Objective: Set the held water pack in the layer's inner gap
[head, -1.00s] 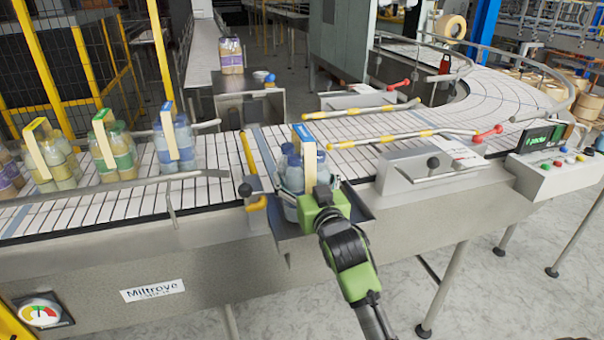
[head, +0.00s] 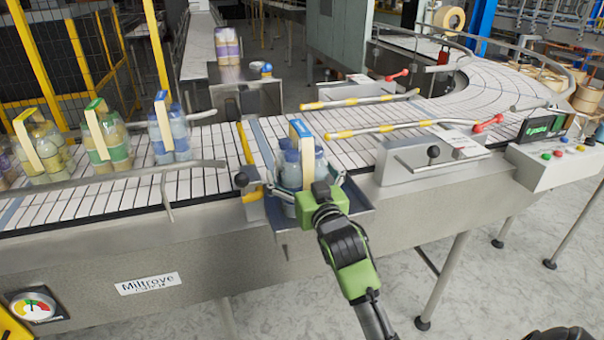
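The water pack (head: 291,172) is a cluster of pale blue bottles with a blue-topped cream carrying strip. It stands upright at the near edge of the conveyor, over a small metal shelf (head: 358,212). My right gripper (head: 312,188), with a green body, is at the near side of the pack, its fingers around the lower bottles. The gripper hides the pack's lower front, so I cannot tell whether its base touches the shelf. I see no layer with an inner gap.
Blue (head: 180,138), green (head: 117,148) and yellow (head: 52,155) strip packs stand on the belt at left. A purple-labelled pack (head: 228,47) stands on a side table behind. Yellow-grey guide rails (head: 385,129) cross the belt at right. A control box (head: 560,155) stands further right.

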